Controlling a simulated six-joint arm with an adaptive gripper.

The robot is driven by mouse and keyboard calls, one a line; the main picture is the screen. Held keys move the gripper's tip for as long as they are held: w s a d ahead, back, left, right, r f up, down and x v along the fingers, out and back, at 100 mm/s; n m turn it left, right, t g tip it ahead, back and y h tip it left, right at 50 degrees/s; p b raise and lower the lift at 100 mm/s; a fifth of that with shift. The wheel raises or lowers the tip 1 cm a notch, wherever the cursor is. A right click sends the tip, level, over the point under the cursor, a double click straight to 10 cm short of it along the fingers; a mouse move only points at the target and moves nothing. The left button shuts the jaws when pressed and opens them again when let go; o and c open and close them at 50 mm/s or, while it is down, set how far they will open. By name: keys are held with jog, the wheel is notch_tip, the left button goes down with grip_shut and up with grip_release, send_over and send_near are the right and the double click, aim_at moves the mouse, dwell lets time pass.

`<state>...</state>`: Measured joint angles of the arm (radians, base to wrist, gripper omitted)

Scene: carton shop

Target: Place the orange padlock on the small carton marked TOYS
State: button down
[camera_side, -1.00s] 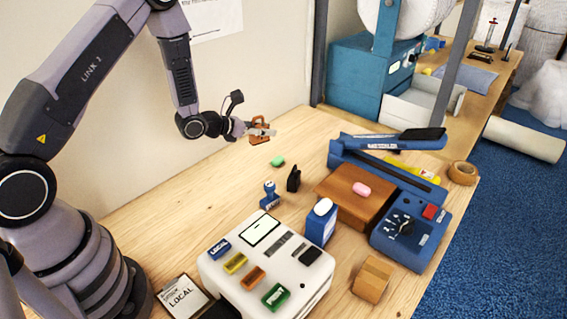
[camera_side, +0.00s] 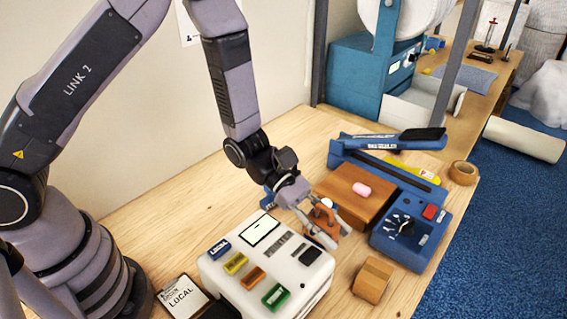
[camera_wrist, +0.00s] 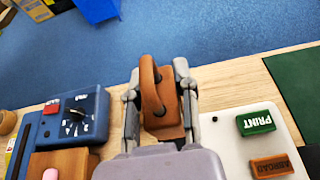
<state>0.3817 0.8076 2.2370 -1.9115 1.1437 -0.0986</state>
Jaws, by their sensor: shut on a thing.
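The orange padlock (camera_side: 324,217) is in my gripper (camera_side: 318,226), held above the table near the right edge of the white label machine. No carton with a readable TOYS mark shows in either view.
The white machine (camera_side: 218,270) has coloured buttons, also seen in the wrist view (camera_wrist: 222,158). A brown block (camera_side: 340,203) bears a pink piece (camera_side: 361,189) beside the blue sealer (camera_side: 400,258).

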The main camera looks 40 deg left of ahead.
jog(key=w+d+f, duration=0.3)
jog(key=w+d, duration=0.2)
send_over(384, 277)
notch_tip(384, 277, down, 6)
jog(key=shift+s+a+r, duration=0.15)
jog(key=shift+r, duration=0.05)
jog(key=shift+w+f, duration=0.2)
jog(key=shift+f, duration=1.55)
jog(key=shift+f, duration=0.15)
jog(key=c, duration=0.9)
grip_release()
jog(key=shift+o, duration=0.2)
